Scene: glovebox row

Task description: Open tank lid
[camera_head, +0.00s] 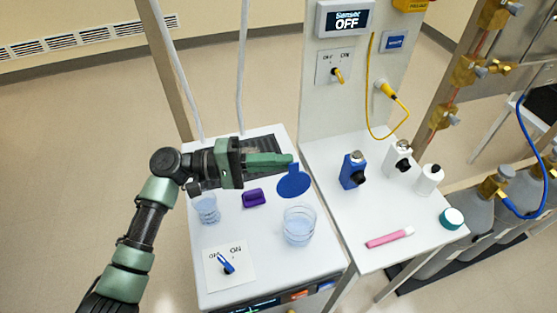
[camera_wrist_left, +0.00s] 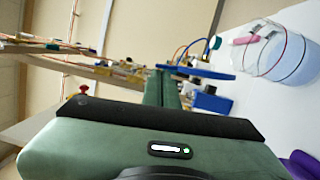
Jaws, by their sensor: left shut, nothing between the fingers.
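The glass tank (camera_head: 299,229) holds pale blue liquid on the white bench, and its round top is uncovered. A blue disc-shaped lid (camera_head: 294,185) with a small tab stands roughly upright at the tank's far side. In the left wrist view the lid (camera_wrist_left: 205,73) shows nearly edge-on, beside the glass tank (camera_wrist_left: 288,50). My left gripper (camera_head: 290,160) is shut and empty, its fingertips right by the lid's tab. Whether they touch it I cannot tell. My right gripper is not in view.
A beaker (camera_head: 207,208), a purple block (camera_head: 253,197) and a switch plate (camera_head: 229,264) share the bench. A sensor panel (camera_head: 344,18) rises behind.

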